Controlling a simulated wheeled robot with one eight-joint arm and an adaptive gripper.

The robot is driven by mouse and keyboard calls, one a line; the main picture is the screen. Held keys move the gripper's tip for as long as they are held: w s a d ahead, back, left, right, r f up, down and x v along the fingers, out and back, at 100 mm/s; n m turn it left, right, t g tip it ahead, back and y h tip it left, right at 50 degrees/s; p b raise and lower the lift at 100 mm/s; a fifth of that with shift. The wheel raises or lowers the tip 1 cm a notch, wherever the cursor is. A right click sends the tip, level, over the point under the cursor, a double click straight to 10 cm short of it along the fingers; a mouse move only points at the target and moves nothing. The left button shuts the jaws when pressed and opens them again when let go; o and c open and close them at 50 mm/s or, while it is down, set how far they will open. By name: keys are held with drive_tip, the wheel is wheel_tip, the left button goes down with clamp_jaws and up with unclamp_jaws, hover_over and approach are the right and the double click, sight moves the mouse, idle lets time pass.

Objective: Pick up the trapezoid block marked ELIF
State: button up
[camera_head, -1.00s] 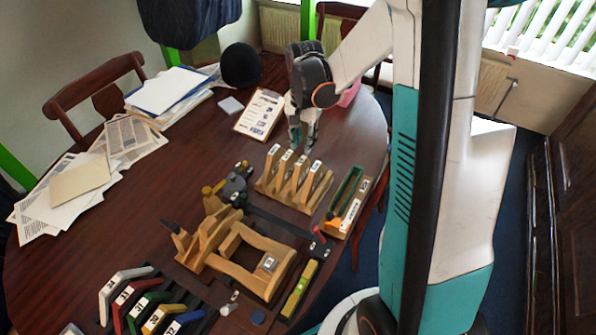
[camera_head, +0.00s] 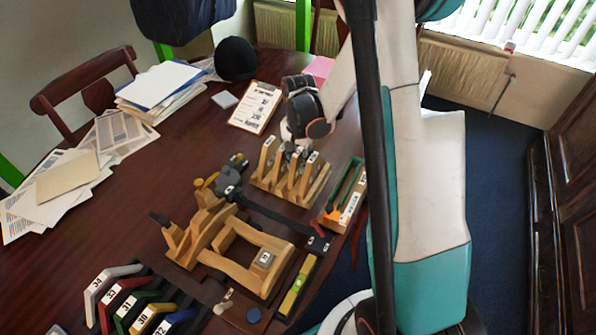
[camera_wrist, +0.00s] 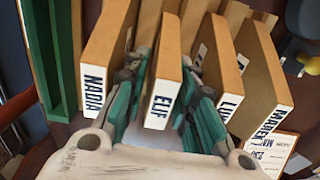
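The trapezoid block marked ELIF (camera_wrist: 165,80) stands upright in a wooden rack, its label facing up in the wrist view. My gripper (camera_wrist: 165,80) is over the rack with its teal fingers on both sides of the ELIF block, in the gaps between it and its neighbours. A small gap seems to show beside the fingers; whether they press on the block is unclear. In the head view my gripper (camera_head: 298,148) reaches down into the rack (camera_head: 292,182), and the fingers partly hide the blocks.
A green-and-wood tray (camera_head: 345,195) sits right of the rack. A wooden saddle frame (camera_head: 235,245) stands in front. A clipboard (camera_head: 255,107) lies behind.

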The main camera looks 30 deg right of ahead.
drive_tip(key=shift+f, duration=0.45)
drive_tip(key=shift+r, duration=0.1)
clamp_jaws()
drive_tip(key=shift+r, duration=0.15)
